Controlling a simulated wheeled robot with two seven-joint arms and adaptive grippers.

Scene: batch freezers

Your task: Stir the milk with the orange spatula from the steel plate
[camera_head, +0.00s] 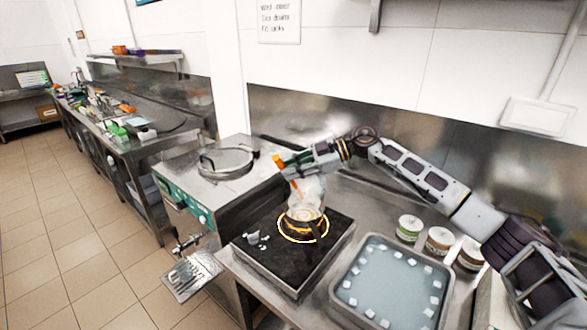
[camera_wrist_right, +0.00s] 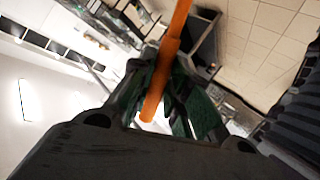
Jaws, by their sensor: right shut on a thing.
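My right gripper (camera_head: 284,164) is shut on the orange spatula (camera_head: 278,161), above a glass vessel (camera_head: 306,200). In the right wrist view the spatula's orange handle (camera_wrist_right: 172,50) runs between the two fingers (camera_wrist_right: 160,95). A short orange piece also shows below the gripper, pointing down at the vessel's mouth. I cannot tell how deep its lower end reaches. The vessel stands on a black hob (camera_head: 270,262), inside a glowing yellow ring. Its contents look whitish, and the milk is hard to make out. My left gripper is not in view.
A steel tray (camera_head: 341,309) of bluish liquid with several white cubes lies right of the hob. Several lidded jars (camera_head: 410,228) stand behind it. A steel machine (camera_head: 200,200) with a round lid stands left.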

